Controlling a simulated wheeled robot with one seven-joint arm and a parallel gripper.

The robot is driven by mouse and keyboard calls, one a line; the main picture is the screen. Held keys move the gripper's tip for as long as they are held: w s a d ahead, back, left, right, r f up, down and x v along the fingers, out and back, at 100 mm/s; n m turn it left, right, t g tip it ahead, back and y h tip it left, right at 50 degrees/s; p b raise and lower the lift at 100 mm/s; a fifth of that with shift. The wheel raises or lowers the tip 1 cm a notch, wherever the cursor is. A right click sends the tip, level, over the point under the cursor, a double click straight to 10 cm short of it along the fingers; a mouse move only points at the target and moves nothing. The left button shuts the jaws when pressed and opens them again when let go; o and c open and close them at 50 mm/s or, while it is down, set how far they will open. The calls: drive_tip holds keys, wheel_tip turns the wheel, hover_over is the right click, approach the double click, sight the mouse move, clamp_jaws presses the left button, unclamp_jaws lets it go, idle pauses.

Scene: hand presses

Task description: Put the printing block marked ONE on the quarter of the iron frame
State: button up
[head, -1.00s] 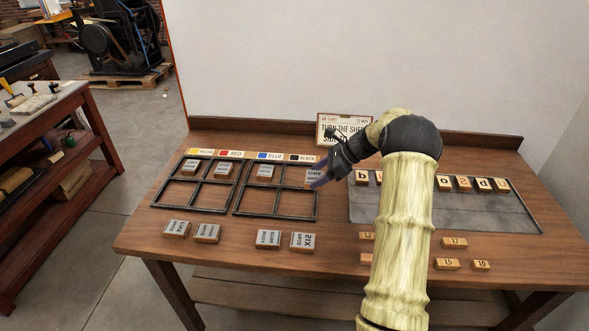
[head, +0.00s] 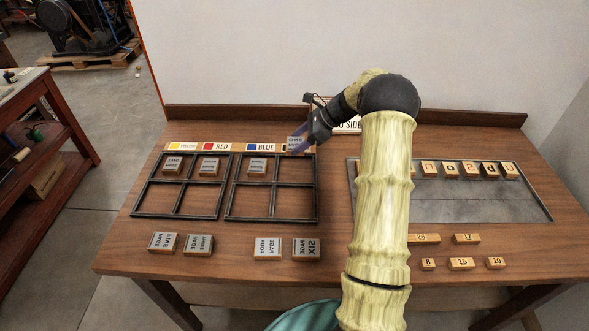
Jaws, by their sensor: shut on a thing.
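My gripper (head: 302,143) is shut on a small grey-faced printing block (head: 294,141) with a wooden body. It holds the block above the back edge of the right iron frame (head: 271,187), in front of the black label. Its marking is too small to read. The right frame's back right quarter looks empty, and its back left quarter holds a block (head: 257,166). The left iron frame (head: 181,186) has blocks in its back left quarter (head: 173,166) and back right quarter (head: 208,166). The front quarters of both frames are empty.
Several loose blocks lie in front of the frames, one marked SIX (head: 306,249). Colour labels (head: 216,147) stand behind the frames. A metal tray (head: 480,205) with letter blocks and small numbered blocks (head: 466,239) lie right. My arm covers part of the tray.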

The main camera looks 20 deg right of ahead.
wheel_tip(320, 180, down, 6)
drive_tip(key=shift+w+a+r, duration=0.1)
drive_tip(key=shift+a+r, duration=0.05)
drive_tip(key=shift+f, duration=0.25)
drive_tip(key=shift+d, duration=0.25)
drive_tip(key=shift+f, duration=0.15)
wheel_tip(320, 180, down, 4)
drive_tip(key=shift+a+r, duration=0.1)
drive_tip(key=shift+r, duration=0.15)
drive_tip(key=o, duration=1)
drive_tip(key=shift+o, duration=0.2)
